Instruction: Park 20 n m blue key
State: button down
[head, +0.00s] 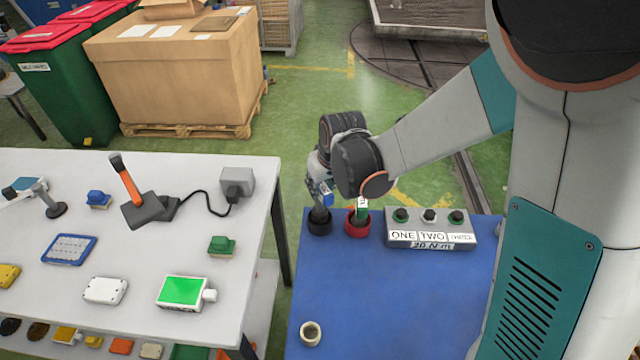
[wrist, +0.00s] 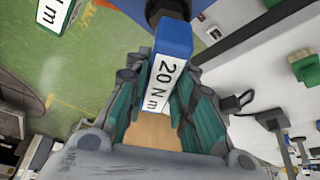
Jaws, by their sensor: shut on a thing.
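The blue key (wrist: 174,42), with a white "20 N m" label, is between the fingers of my gripper (head: 321,188), which is shut on it. In the head view a bit of its blue (head: 327,200) shows at the fingers. A dark shaft below reaches the black ring (head: 319,225); I cannot tell whether it is seated there. A green key (head: 362,211) stands in the red ring (head: 357,230) just to the right; its label also shows in the wrist view (wrist: 55,14). A grey block (head: 430,228) marked ONE, TWO and "20 N m" has three round tops.
The blue tabletop (head: 390,300) is mostly clear, with a small cream ring (head: 310,333) near its front. A white table (head: 140,240) at left holds a joystick (head: 128,185), a green-screened device (head: 182,291) and several small items. A large carton (head: 175,75) stands behind.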

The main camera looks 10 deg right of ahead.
jog(key=shift+f+b, duration=1.5)
jog(key=shift+f, duration=0.35)
jog(key=c, duration=1.3)
grip_release()
jog(key=shift+r, duration=0.1)
jog(key=v, duration=1.2)
